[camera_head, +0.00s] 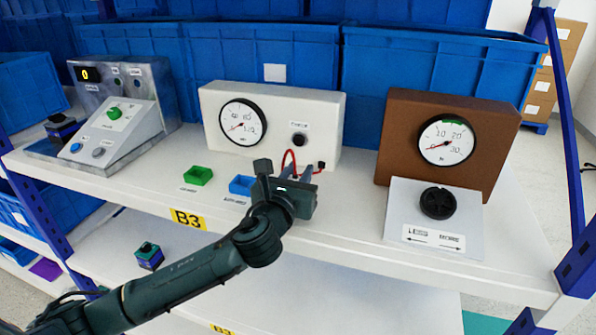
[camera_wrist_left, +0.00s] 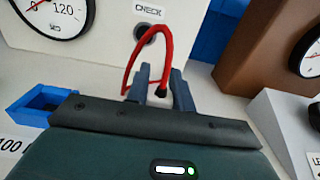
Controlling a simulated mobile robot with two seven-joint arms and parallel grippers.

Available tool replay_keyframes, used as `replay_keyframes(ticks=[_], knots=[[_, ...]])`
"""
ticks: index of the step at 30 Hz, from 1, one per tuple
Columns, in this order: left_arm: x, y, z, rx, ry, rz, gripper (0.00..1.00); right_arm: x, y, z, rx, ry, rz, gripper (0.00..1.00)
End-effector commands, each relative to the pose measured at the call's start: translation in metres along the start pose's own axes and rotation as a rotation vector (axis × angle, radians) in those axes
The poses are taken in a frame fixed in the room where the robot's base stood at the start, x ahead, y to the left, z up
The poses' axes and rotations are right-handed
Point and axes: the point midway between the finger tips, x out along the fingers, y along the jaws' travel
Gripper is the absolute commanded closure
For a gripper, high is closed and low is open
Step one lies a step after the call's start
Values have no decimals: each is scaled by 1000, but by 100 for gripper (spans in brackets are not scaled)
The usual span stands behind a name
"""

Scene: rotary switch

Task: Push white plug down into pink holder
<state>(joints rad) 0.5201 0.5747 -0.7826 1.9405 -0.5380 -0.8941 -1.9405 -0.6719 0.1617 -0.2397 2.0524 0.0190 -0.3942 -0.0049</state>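No white plug or pink holder can be made out. A red cable (camera_head: 293,156) arches up beside the fingers of my left gripper (camera_head: 296,174), in front of the white gauge box (camera_head: 222,97). In the left wrist view the red cable (camera_wrist_left: 168,40) loops above the fingers (camera_wrist_left: 160,88). Its black end (camera_wrist_left: 161,92) shows in the gap between them. The fingers stand apart, and I see no clear contact with that end. A small black piece (camera_head: 321,166) is at the box's lower right. My right gripper is out of view.
A green tray (camera_head: 198,175) and a blue tray (camera_head: 241,185) lie on the white shelf, left of my gripper. A brown gauge box (camera_head: 397,133) and a black rotary knob (camera_head: 437,203) stand to the right. A grey console (camera_head: 116,133) stands far left.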

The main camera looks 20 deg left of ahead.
Motion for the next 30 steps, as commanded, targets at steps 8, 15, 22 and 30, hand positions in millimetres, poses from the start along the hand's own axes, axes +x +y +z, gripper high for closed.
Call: replay_keyframes(ticks=[8, 15, 22, 30], knots=[[0, 0, 0, 0, 0, 0, 55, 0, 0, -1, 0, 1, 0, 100], [0, 0, 0, 0, 1, 0, 52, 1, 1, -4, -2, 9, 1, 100], [-9, 0, -1, 1, 1, -1, 52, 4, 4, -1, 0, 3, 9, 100], [-71, 0, -3, 1, 3, -3, 52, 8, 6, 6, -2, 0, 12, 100]])
